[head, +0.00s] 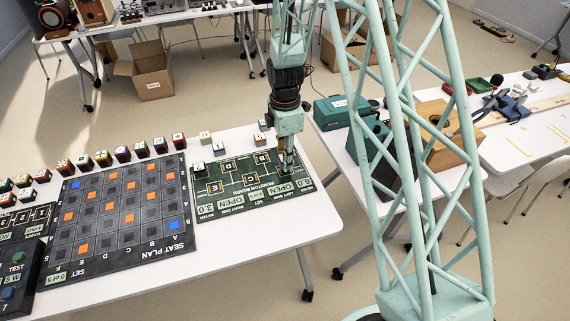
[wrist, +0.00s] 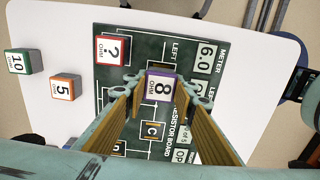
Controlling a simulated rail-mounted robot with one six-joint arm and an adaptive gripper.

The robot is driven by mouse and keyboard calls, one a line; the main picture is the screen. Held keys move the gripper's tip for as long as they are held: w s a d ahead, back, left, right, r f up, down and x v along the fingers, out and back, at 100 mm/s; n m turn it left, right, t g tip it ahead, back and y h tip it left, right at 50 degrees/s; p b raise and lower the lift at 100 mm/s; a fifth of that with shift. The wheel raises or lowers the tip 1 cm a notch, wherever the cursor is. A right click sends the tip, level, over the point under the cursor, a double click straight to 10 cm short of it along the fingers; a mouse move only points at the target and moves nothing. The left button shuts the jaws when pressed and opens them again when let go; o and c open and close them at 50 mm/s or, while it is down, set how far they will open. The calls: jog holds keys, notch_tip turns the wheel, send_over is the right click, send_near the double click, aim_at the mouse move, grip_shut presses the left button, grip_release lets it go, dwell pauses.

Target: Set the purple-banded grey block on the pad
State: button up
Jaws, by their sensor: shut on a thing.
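The purple-banded grey block (wrist: 160,87), marked 8 OHM, is between the two fingers of my gripper (wrist: 158,92) in the wrist view, upright with its top face showing. In the head view my gripper (head: 287,170) points down over the right part of the green resistor board (head: 240,205); the held block is hard to make out there. The board has several outlined pads with letters. Pad C (wrist: 152,130) shows beside the held block in the wrist view. I cannot tell which pad is meant, or whether the block touches the board.
A red-banded 2 OHM block (wrist: 110,50) sits on the board near the gripper. An orange-banded block (wrist: 65,87) and a green-banded block (wrist: 24,62) stand off the board on the white table (head: 290,240). The seat plan board (head: 120,220) lies left. My mint lattice column stands at right.

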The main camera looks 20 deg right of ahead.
jog(key=shift+f+b, duration=0.3)
jog(key=shift+f, duration=1.1)
jog(key=shift+f, duration=0.1)
jog(key=o, duration=0.8)
jog(key=shift+o, duration=0.2)
notch_tip(320, 180, up, 11)
jog(key=shift+r+p, duration=0.1)
jog(key=shift+p, duration=1.05)
jog(key=shift+r, duration=0.55)
